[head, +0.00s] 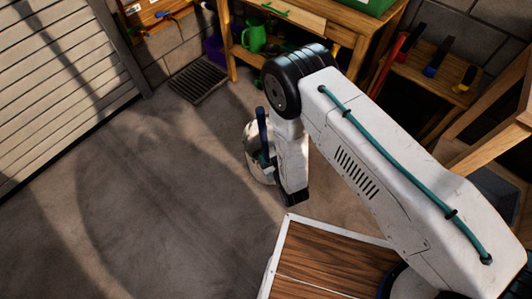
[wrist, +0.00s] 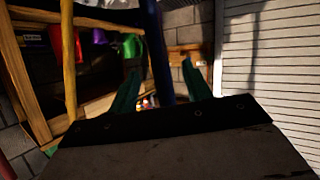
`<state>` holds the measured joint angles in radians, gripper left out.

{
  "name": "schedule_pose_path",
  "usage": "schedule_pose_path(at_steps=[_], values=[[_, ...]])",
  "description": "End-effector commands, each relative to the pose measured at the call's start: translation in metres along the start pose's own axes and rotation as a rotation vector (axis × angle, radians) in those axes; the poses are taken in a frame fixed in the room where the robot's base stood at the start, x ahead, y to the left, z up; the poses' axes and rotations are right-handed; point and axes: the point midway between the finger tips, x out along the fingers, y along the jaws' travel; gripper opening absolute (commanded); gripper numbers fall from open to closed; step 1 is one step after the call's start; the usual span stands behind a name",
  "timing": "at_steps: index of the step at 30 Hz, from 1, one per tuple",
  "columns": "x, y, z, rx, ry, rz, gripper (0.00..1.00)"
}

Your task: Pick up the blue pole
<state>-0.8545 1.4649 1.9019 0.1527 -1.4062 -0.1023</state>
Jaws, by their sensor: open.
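The blue pole (head: 262,128) stands nearly upright at a pale bucket (head: 250,150) on the floor, just left of my arm's lower end in the head view. In the wrist view the blue pole (wrist: 158,45) runs down from the top edge between the two green fingers of my gripper (wrist: 161,88). The fingers are apart, one on each side of the pole in the picture, with gaps to both. The gripper's dark body hides the pole's lower part. I cannot tell how deep the pole sits between the fingers. In the head view my gripper is mostly hidden by the arm.
A yellow pole (wrist: 68,60) rises at the left of the wrist view. A wooden workbench (head: 295,22) with a green jug (head: 254,36) stands at the back. A wood-topped surface (head: 325,262) is in front. The concrete floor (head: 130,210) at left is clear.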

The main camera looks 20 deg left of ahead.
Motion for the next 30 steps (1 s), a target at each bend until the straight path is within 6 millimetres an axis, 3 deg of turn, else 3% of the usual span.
schedule_pose_path(at_steps=[14,23,29,30], values=[[0.062,0.002,-0.004,0.002,-0.001,0.001,0.49],[0.069,0.002,-0.004,0.001,-0.002,0.0,0.49],[0.069,0.002,-0.004,0.001,-0.002,0.001,0.0],[0.069,0.002,-0.004,0.001,-0.002,0.001,0.0]])
